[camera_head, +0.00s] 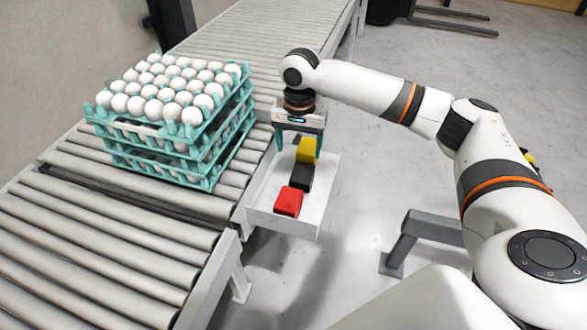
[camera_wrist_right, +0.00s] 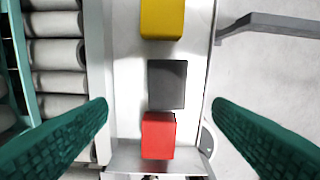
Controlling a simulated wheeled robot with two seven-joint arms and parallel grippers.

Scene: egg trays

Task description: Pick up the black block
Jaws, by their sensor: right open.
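The black block (camera_head: 301,177) lies in a white tray (camera_head: 325,195) beside the conveyor, between a yellow block (camera_head: 306,150) and a red block (camera_head: 288,201). In the right wrist view the black block (camera_wrist_right: 167,84) sits in the middle, with the yellow block (camera_wrist_right: 162,18) above it and the red block (camera_wrist_right: 158,136) just below, close to it. My right gripper (camera_head: 298,148) is over the far part of the tray. Its green fingers are open and empty in the right wrist view (camera_wrist_right: 160,108), spread to both sides of the row of blocks. My left gripper is not in view.
Stacked teal egg trays (camera_head: 213,172) with white eggs stand on the roller conveyor (camera_head: 110,235), left of the white tray. A grey metal support (camera_head: 425,228) stands on the floor at right. The tray's raised walls border the blocks.

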